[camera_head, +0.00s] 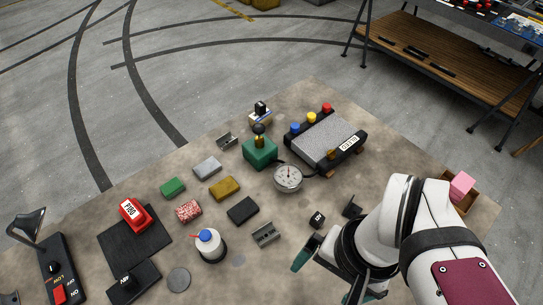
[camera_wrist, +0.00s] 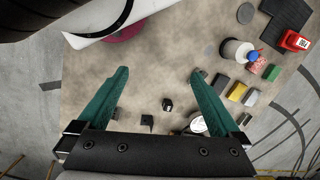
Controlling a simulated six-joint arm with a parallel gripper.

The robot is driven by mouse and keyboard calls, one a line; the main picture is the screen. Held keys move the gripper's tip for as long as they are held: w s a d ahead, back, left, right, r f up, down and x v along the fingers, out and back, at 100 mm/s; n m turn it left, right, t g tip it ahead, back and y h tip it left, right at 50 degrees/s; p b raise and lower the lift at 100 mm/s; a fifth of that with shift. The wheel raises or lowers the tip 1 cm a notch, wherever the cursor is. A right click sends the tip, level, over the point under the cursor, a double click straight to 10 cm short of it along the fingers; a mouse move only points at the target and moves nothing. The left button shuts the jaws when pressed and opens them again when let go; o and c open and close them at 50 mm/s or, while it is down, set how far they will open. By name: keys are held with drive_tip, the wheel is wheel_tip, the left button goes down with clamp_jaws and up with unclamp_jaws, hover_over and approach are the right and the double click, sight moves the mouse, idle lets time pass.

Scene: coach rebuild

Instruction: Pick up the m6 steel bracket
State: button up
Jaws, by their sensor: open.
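Two small grey metal brackets lie on the worktop. One bracket (camera_head: 265,234) is near the front middle, between the black block and my gripper. The other bracket (camera_head: 227,140) lies farther back, left of the green box. I cannot read a marking on either, so I cannot tell which is the m6 one. My gripper (camera_head: 326,276) is open and empty, above the front right of the worktop, right of the nearer bracket. In the wrist view my gripper's (camera_wrist: 160,74) green fingers are wide apart over bare surface. The nearer bracket is partly hidden by the right fingertip there.
A black cube (camera_head: 317,219) and a black angled piece (camera_head: 352,206) lie near my gripper. A dial gauge (camera_head: 288,178), a black block (camera_head: 243,210) and a white bottle (camera_head: 209,248) stand around the nearer bracket. A grey-topped box (camera_head: 325,140) sits at the back.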

drive_tip(key=w+a+f+n+t+h, duration=0.2)
drive_tip(key=a+f+n+t+h, duration=0.3)
drive_tip(key=n, duration=0.9)
drive_tip(key=w+a+f+n+t+h, duration=0.2)
drive_tip(key=a+f+n+h, duration=0.5)
drive_tip(key=n, duration=0.7)
drive_tip(key=n+t+y, duration=0.4)
drive_tip(key=n+t, duration=0.1)
drive_tip(key=n, duration=0.3)
approach(263, 240)
drive_tip(key=x, duration=0.3)
drive_tip(key=r+x, duration=0.1)
drive_tip(key=x, duration=0.5)
drive_tip(key=shift+w+d+r, duration=0.2)
drive_tip(key=shift+w+r, duration=0.05)
drive_tip(key=shift+w, duration=0.1)
clamp_jaws()
